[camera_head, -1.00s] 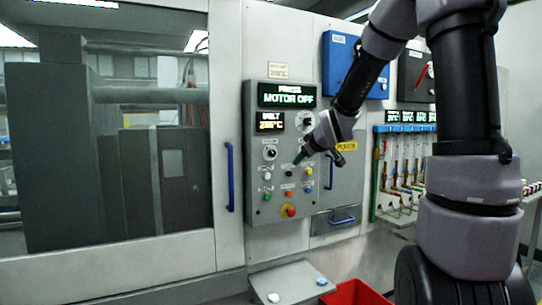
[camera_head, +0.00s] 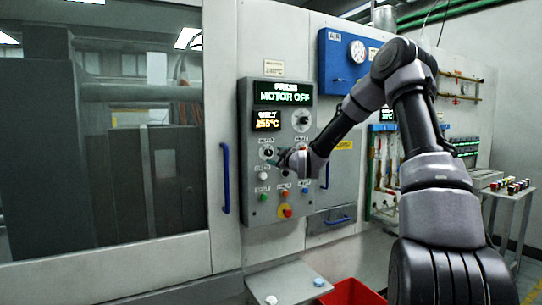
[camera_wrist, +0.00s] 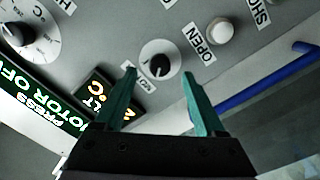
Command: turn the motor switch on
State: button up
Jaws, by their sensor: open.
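The motor switch appears to be the small black rotary knob on a white round plate (camera_wrist: 159,62) in the wrist view. Its own label is partly hidden, so I cannot read it fully. In the head view the knob (camera_head: 267,153) sits on the grey control panel (camera_head: 255,215), beside my fingertips. The panel's display (camera_head: 283,93) reads "PRESS MOTOR OFF". My gripper (camera_wrist: 160,76) is open, its two green fingers on either side of the knob in the picture. I cannot tell whether they touch it. In the head view my gripper (camera_head: 279,158) is at the panel.
A white button (camera_wrist: 220,31) labelled OPEN is close to one finger. A larger dial (camera_wrist: 18,32) is at the far left. A blue handle (camera_head: 225,178) stands left of the panel. Several coloured buttons and a red emergency button (camera_head: 285,211) are below.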

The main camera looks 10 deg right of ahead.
aim_at(270, 153)
jog(key=shift+x, duration=2.25)
grip_shut()
jog(key=m, duration=0.3)
jog(key=shift+m, duration=0.3)
jog(key=m, duration=0.3)
jog(key=shift+m, duration=0.3)
jog(key=m, duration=0.6)
jog(key=shift+a+g, duration=0.1)
jog(key=shift+g, duration=0.2)
jog(key=shift+m, duration=0.4)
